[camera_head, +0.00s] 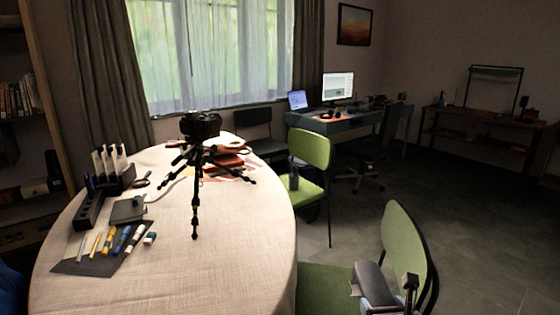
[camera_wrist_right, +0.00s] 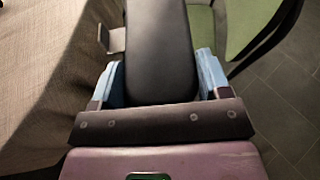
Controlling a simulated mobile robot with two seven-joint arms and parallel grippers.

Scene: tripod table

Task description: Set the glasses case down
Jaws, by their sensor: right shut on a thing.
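The glasses case is a long, dark grey, rounded case (camera_head: 372,284). It shows large in the right wrist view (camera_wrist_right: 158,45), pointing away from my wrist. My right gripper (camera_head: 382,296) is shut on it, with a pale blue finger on each side of the case in the wrist view (camera_wrist_right: 160,84). In the head view the gripper and case are at the lower right, in front of a green chair and right of the round table (camera_head: 235,262). The case is off the tabletop. My left gripper is not in view.
A black tripod with a camera (camera_head: 196,180) stands mid-table. Pens on a dark mat (camera_head: 75,268), a black organizer (camera_head: 88,210) and a box (camera_head: 128,209) fill the left. The table's front right is clear. Green chairs (camera_head: 404,240) (camera_head: 310,150) stand at its right.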

